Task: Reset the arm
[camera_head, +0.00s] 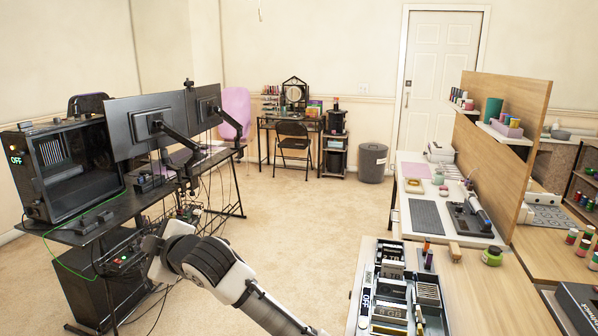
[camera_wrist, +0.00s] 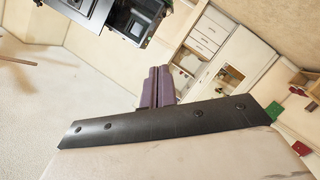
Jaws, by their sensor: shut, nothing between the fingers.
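My arm (camera_head: 215,270) reaches from the bottom of the head view toward the left. Its far end is near the front edge of the black monitor desk (camera_head: 75,232). I cannot make out the fingers there or tell if the arm touches anything. In the wrist view my gripper (camera_wrist: 159,72) shows as two purple fingers side by side, shut, with nothing held.
Two monitors (camera_head: 140,125) and an open computer case (camera_head: 70,168) stand on the black desk, with loose cables below. A workbench (camera_head: 480,290) with a tool tray (camera_head: 400,290) stands at the right. Carpet (camera_head: 300,215) lies clear between them.

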